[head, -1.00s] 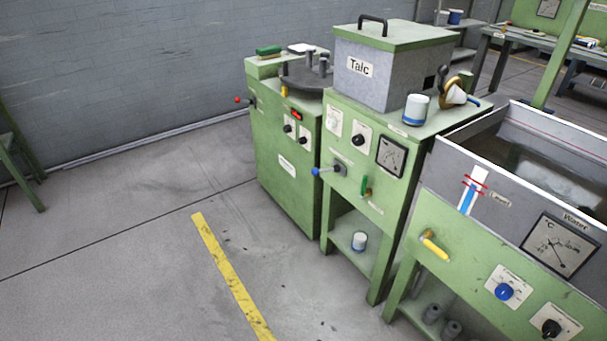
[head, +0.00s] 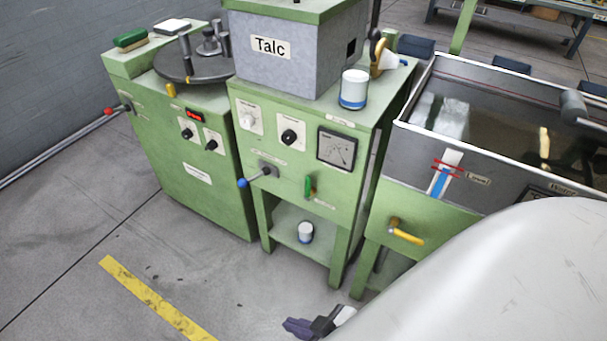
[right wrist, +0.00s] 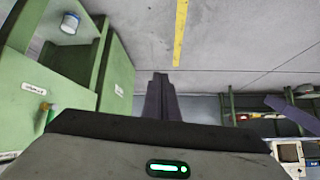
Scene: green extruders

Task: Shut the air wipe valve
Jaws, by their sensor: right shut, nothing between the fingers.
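The green talc stand carries a small green-handled valve (head: 308,186) on its front, handle hanging down. It is probably the air wipe valve, but its label is too small to read. In the right wrist view a green handle (right wrist: 49,115) shows at the left, partly hidden by my gripper body. My right gripper (head: 318,325) is low in front of the stand, below the valve and apart from it. Its dark fingers (right wrist: 160,92) are together and empty in the right wrist view. My left gripper is not in view.
A blue-tipped lever (head: 258,175) sticks out left of the valve. A yellow-handled valve (head: 405,232) is on the water tank stand (head: 440,220) at right. A white cup (head: 305,232) stands on the lower shelf. The floor with a yellow stripe (head: 155,300) is clear in front.

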